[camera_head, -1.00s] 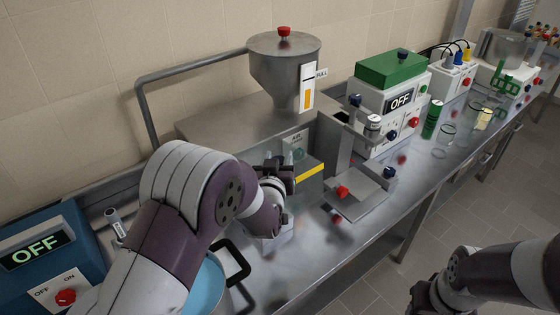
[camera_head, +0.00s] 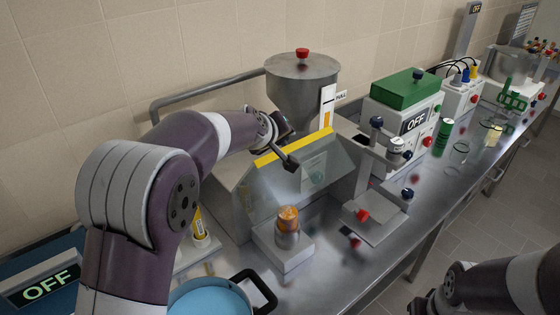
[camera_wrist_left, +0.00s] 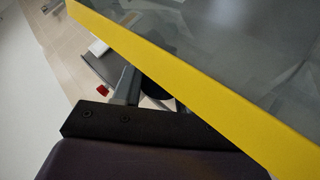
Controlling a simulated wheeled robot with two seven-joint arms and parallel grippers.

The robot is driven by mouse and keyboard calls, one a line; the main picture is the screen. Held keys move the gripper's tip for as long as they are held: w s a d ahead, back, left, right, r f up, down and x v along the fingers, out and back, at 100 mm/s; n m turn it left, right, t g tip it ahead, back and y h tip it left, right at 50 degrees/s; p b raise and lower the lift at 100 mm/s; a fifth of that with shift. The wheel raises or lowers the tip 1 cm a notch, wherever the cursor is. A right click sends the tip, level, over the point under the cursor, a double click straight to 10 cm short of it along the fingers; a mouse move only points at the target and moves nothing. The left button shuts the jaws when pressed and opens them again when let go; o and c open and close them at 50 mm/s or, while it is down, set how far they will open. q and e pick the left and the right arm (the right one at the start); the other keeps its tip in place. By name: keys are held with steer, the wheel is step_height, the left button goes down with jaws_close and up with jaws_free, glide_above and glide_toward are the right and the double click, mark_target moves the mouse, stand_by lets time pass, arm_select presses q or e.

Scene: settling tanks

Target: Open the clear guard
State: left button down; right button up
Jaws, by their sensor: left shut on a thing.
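The clear guard has a yellow edge strip (camera_head: 312,139) that slants across the front of the grey metal machine, below the hopper. The strip stands raised at about the height of the machine's top. My left gripper (camera_head: 284,150) is shut on the guard at this edge, its dark fingers showing against the strip. In the left wrist view the yellow strip (camera_wrist_left: 190,75) runs diagonally past a black finger, with the see-through panel (camera_wrist_left: 240,35) beyond it. My right gripper (camera_head: 425,303) is low at the right, cut by the picture's edge; its fingers are not clear.
An orange-topped piece (camera_head: 288,217) stands on a white block (camera_head: 283,247) in front of the machine. A blue pan (camera_head: 210,298) with a black handle is nearer. The hopper (camera_head: 301,82) and a green-topped box (camera_head: 400,88) reading OFF stand behind and right.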

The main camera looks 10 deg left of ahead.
arm_select(q)
steer(key=shift+w+a+r+g+p, duration=0.3)
steer(key=shift+w+a+r+p, duration=0.05)
steer(key=shift+a+r+p, duration=0.1)
steer(key=w+a+n+g+h+p, duration=0.1)
steer(key=w+a+h+p, duration=0.1)
steer(key=w+a+p, duration=0.1)
steer(key=shift+w+a+r+n+g, duration=0.3)
steer(key=shift+w+a, duration=0.45)
steer(key=shift+a, duration=0.65)
steer(key=c, duration=1)
jaws_free()
steer(key=o, duration=0.3)
steer(key=shift+o, duration=0.2)
steer(key=shift+w+a+f, duration=0.1)
steer(key=shift+f, duration=0.05)
